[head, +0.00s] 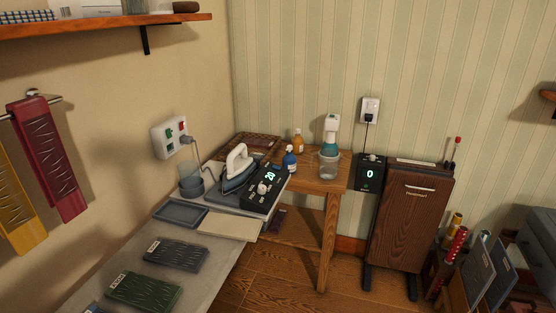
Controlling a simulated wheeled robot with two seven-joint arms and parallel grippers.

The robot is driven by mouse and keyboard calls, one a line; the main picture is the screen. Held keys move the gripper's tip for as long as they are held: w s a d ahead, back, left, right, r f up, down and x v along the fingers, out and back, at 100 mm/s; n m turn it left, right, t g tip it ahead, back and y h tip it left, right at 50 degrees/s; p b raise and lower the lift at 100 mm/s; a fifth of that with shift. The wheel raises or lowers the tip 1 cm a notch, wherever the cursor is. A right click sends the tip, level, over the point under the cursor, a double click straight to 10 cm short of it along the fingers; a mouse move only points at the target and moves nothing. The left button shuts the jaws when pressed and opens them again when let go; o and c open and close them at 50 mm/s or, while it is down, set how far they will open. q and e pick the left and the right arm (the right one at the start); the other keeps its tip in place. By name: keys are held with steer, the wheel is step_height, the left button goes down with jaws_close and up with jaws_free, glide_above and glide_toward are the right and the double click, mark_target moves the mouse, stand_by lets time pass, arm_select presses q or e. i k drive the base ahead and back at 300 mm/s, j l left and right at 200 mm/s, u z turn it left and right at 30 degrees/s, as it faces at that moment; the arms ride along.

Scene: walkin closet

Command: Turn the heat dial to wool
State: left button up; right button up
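A black control panel (263,187) sits on the end of the grey counter, beside the iron. It has a pale round dial (262,189) with small marks around it, too small to read. Its lit display (270,176) appears to read 20. A white and blue-grey iron (237,170) rests just left of the panel. A second black box (369,174) beside the wooden cabinet shows a lit 0, with a small knob near its top. I cannot read which fabric the dial points to. Neither of my grippers is in view.
Bottles and a clear jar (328,162) stand on the wooden table (318,184) behind the panel. A grey tray (181,212), a beige board (227,226) and folded cloths (176,253) lie on the counter. A wall socket (169,135) and shelf (100,26) are at left.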

mark_target(262, 189)
steer(key=i+l+u, duration=1.1)
steer(key=u, duration=0.65)
steer(key=i, duration=0.05)
